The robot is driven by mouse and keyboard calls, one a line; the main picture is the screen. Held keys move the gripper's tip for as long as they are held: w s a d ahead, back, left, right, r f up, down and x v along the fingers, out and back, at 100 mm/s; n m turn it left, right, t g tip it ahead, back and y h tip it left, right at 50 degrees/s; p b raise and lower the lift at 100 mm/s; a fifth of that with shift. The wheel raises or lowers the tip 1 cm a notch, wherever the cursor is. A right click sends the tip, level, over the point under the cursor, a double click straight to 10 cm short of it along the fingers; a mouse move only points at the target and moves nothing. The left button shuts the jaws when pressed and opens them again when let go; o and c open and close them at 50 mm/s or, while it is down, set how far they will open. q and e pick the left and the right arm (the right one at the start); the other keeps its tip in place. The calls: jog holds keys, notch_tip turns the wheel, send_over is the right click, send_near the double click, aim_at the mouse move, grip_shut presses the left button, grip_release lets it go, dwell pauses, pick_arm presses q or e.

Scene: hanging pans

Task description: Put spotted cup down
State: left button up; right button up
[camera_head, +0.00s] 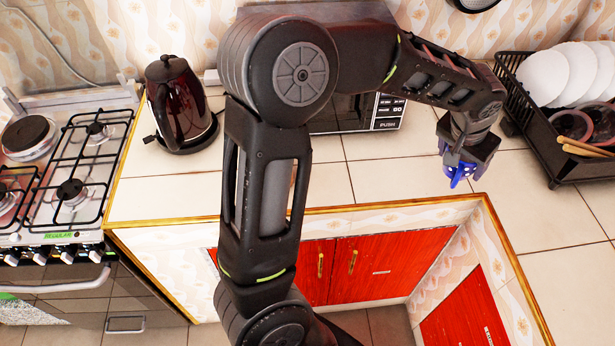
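The spotted cup (457,172) is blue with light spots. It is right under my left gripper (463,160), at the right part of the tiled counter. The gripper points down, its dark fingers overlap the cup, and the cup's blue side shows around them. The hand hides much of the cup and the fingertips, so I cannot tell whether they are closed on it. I also cannot tell whether the cup's base touches the counter. My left arm rises through the middle of the view and bends right to the cup. My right gripper is not in view.
A black dish rack (550,150) with white plates stands right of the cup. A dark kettle (178,105) and a gas stove (72,180) are at left. A microwave (388,112) is partly behind my arm. The tiled counter (390,182) has free room left of the cup.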

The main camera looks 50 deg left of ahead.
pick_arm(q)
jog(key=shift+w+a+f+b, duration=0.1)
jog(key=shift+a+f+b, duration=0.15)
jog(key=shift+f+b, duration=0.25)
jog(key=s+a+n+b, duration=0.1)
jog(key=s+a+b, duration=0.3)
jog(key=a+b, duration=0.3)
jog(key=s+a+n+b, duration=0.1)
jog(key=s+a+b, duration=0.3)
jog(key=a+b, duration=0.3)
jog(key=a, duration=0.2)
jog(key=shift+a+f+y, duration=0.25)
jog(key=shift+a+y, duration=0.05)
jog(key=shift+y, duration=0.1)
jog(key=shift+f, duration=3.15)
jog(key=shift+f, duration=0.1)
jog(key=shift+f+b, duration=0.3)
jog(key=shift+f, duration=1.45)
